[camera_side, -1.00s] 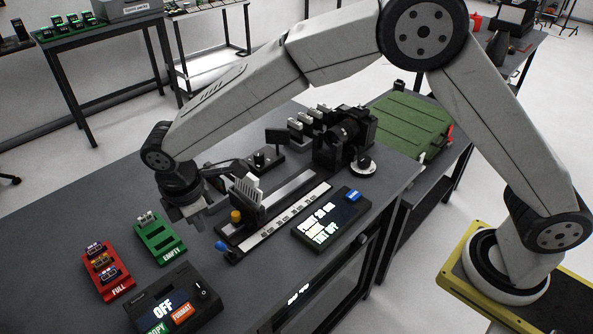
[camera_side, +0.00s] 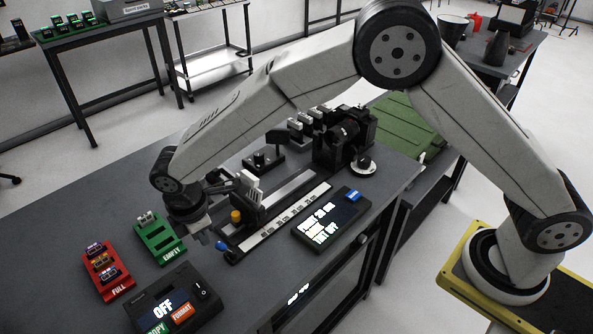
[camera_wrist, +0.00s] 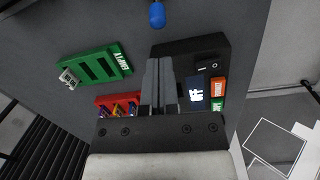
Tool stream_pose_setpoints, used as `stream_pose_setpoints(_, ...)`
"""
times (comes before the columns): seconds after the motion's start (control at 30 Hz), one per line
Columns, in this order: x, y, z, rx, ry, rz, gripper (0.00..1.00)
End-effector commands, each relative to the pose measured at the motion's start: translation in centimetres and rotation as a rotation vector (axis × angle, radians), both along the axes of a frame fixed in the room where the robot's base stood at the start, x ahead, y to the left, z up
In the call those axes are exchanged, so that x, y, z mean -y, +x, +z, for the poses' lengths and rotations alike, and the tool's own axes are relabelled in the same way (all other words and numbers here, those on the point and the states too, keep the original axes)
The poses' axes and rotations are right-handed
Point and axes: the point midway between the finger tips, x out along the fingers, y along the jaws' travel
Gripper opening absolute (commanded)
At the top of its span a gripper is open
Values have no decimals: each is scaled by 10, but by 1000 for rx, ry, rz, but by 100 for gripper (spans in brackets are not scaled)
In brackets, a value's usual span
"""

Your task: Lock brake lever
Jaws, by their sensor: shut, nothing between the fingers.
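The lever with the blue knob (camera_side: 221,246) is at the near left end of the rail (camera_side: 270,221); I take it to be the brake lever. Its blue knob (camera_wrist: 157,14) also shows at the top edge of the wrist view, ahead of my fingertips. My gripper (camera_side: 204,238) is shut and empty. It points down just left of the blue knob, with a small gap in the picture. The closed fingers (camera_wrist: 158,78) show in the wrist view. A carriage with an orange knob (camera_side: 236,216) stands on the rail, partly hidden by my wrist.
The green EMPTY rack (camera_side: 168,248) and the red FULL rack (camera_side: 117,286) lie to the left. The black box reading OFF (camera_side: 188,273) is in front of my gripper. A display panel (camera_side: 318,236) lies right of the rail. A black camera rig (camera_side: 335,150) stands behind.

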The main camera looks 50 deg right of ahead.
Motion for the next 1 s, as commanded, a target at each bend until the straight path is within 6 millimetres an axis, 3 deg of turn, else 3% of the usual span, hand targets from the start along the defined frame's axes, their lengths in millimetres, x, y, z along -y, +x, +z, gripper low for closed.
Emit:
stream_pose_setpoints(0.2,3,1,-32,-2,-2,-1,0)
stream_pose_setpoints(0.4,5,3,-50,0,0,-1,0)
stream_pose_setpoints(1.0,6,3,-56,0,2,0,0)
